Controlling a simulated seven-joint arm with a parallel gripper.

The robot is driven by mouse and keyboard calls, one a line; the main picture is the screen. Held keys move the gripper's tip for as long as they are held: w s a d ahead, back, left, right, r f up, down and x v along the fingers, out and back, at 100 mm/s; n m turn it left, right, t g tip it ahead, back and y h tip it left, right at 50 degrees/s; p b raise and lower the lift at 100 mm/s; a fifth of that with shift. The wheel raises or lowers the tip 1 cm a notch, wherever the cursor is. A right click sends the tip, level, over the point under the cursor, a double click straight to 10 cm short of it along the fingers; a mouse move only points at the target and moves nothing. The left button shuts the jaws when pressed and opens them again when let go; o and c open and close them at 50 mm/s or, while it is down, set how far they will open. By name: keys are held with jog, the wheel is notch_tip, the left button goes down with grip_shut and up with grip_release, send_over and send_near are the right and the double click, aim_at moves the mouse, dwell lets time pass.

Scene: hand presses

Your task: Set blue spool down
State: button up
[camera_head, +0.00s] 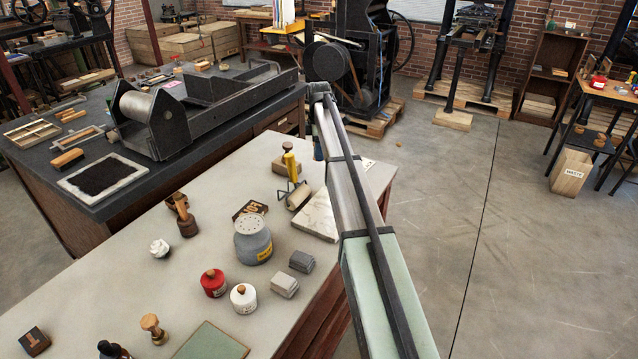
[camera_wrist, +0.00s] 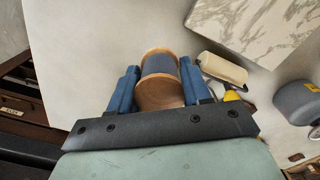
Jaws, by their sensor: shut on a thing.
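The blue spool (camera_wrist: 160,66) has wooden ends and blue thread around its middle. In the wrist view it sits between the two blue fingers of my gripper (camera_wrist: 158,68), which is shut on it. The pale tabletop (camera_wrist: 100,30) lies beneath it; I cannot tell whether the spool touches it. In the head view my arm hides the spool, and only a bit of blue finger shows at the far edge of the pale table (camera_head: 215,175).
A brayer (camera_wrist: 222,68) lies just right of my gripper, close to the finger. A marble slab (camera_wrist: 258,30) and a grey canister (camera_wrist: 300,102) are farther right. Red (camera_head: 213,283) and white (camera_head: 243,298) jars stand nearer. The tabletop left of the spool is clear in the wrist view.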

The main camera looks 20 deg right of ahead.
aim_at(319, 182)
jog(key=shift+f+n, duration=0.1)
jog(key=shift+n, duration=1.1)
jog(key=shift+f, duration=4.9)
jog(key=shift+f, duration=0.1)
jog(key=o, duration=0.8)
jog(key=shift+c, duration=0.2)
notch_tip(319, 182, up, 12)
jog(key=shift+r, duration=0.15)
